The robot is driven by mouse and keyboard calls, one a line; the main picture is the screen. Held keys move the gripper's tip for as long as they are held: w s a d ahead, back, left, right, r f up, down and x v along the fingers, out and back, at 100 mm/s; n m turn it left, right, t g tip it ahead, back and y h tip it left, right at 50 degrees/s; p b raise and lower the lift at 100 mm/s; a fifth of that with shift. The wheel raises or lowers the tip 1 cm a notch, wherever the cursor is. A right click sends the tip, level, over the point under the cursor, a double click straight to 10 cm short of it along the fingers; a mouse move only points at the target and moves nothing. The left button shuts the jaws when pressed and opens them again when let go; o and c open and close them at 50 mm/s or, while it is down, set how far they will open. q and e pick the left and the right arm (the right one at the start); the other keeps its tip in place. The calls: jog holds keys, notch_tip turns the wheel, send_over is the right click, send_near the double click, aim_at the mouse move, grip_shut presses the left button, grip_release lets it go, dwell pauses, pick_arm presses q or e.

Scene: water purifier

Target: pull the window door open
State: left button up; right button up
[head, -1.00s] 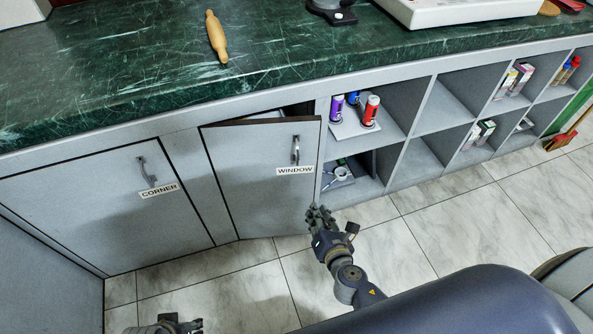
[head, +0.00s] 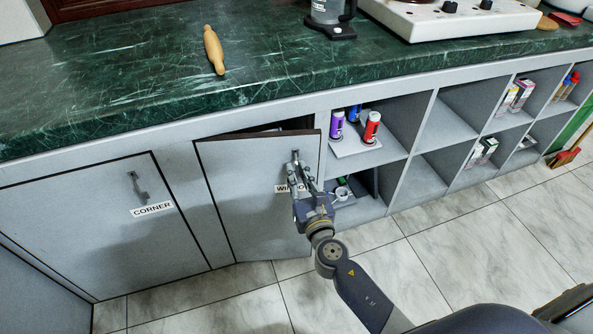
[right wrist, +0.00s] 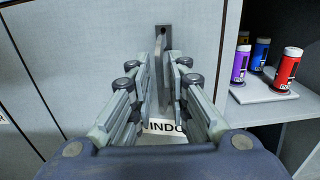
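The grey window door (head: 245,190), labelled WINDOW, stands slightly ajar in the head view, with a dark gap along its top edge. Its upright metal handle (right wrist: 160,48) shows in the right wrist view. My right gripper (head: 298,172) is at this handle and covers part of the label. In the right wrist view its fingers (right wrist: 163,78) are apart, one on each side of the handle's lower part. A gap shows between the fingertips, and I see no firm closing on the handle. My left gripper is not in view.
The closed corner door (head: 85,225) is left of the window door. Open shelves (head: 425,175) with spray cans (head: 371,127) adjoin on the right. The green counter (head: 150,75) overhangs above. The tiled floor (head: 440,245) in front is clear.

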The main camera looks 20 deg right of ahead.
jog(key=shift+w, duration=0.8)
grip_shut()
